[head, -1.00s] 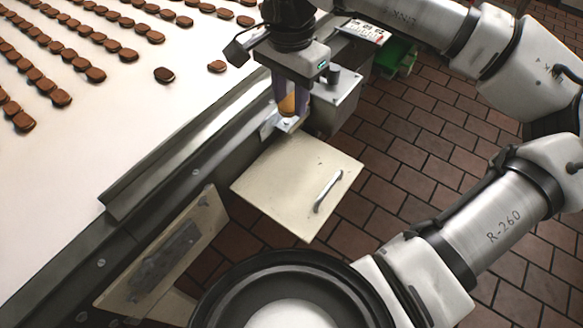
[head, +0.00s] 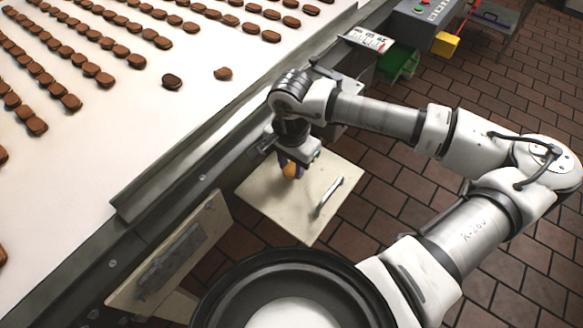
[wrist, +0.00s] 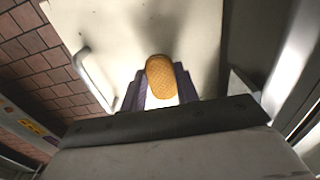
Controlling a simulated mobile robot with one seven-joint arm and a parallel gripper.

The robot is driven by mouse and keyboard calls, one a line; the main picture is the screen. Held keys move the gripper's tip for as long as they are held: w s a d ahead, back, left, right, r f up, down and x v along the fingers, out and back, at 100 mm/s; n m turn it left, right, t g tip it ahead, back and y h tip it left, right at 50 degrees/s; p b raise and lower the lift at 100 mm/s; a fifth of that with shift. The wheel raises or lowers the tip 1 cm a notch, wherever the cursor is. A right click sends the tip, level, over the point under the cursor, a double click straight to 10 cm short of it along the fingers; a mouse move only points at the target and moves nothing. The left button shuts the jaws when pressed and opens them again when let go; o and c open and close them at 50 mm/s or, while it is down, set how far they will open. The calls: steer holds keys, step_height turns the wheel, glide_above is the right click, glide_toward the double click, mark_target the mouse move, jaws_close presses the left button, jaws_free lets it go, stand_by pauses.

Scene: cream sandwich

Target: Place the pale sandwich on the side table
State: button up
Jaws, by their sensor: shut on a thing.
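The pale sandwich (head: 289,170) is a golden, oval biscuit held between the fingers of my gripper (head: 291,168). In the wrist view the sandwich (wrist: 161,80) shows its patterned face between the two purple fingers of my gripper (wrist: 160,92). My gripper is shut on it and points down over the cream-coloured side table (head: 265,205). The side table (wrist: 125,28) fills the upper middle of the wrist view. I cannot tell exactly how high the sandwich is above the tabletop.
A silver handle (head: 328,197) stands up near the table's right edge. A white conveyor (head: 110,130) with rows of brown biscuits runs along the left. A tilted panel (head: 170,262) is at the lower left. A green bin (head: 400,65) stands beyond.

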mark_target(292, 169)
step_height(292, 169, down, 3)
steer(key=shift+r, duration=0.1)
steer(key=shift+f, duration=0.25)
steer(key=o, duration=0.9)
steer(key=shift+r, duration=0.15)
steer(key=shift+r+p, duration=0.3)
steer(key=shift+p, duration=0.1)
step_height(292, 169, up, 12)
steer(key=shift+f+b, duration=0.15)
steer(key=shift+b, duration=1.05)
